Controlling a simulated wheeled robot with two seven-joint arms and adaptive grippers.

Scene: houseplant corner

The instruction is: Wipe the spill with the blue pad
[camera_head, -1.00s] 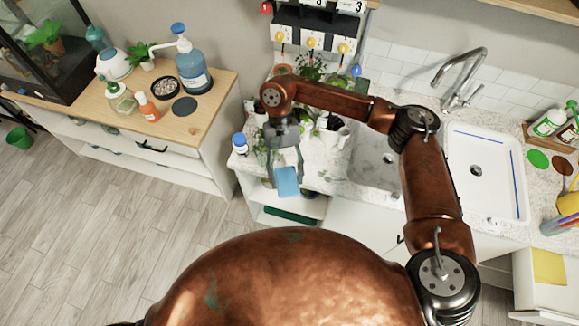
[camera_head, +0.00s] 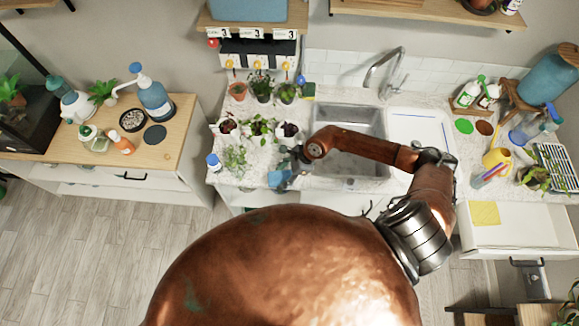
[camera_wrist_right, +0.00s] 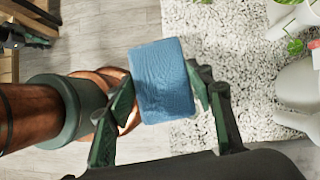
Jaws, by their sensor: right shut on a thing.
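The blue pad (camera_head: 280,180) is over the front edge of the speckled counter (camera_head: 240,178), left of the sink. It fills the middle of the wrist view (camera_wrist_right: 163,80), with pale floor and speckled counter behind it. My right gripper (camera_head: 286,170) is shut on the pad, and its two fingers (camera_wrist_right: 165,95) are on either side of it. Whether the pad touches the counter is unclear. I cannot make out a spill; my arm and gripper hide part of the counter. My left gripper is not in view.
Potted plants (camera_head: 258,128) crowd the counter behind the pad. A small blue-capped bottle (camera_head: 214,162) stands at the counter's left end. The metal sink (camera_head: 345,125) is to the right. An open drawer (camera_head: 510,235) holds a yellow cloth (camera_head: 485,213).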

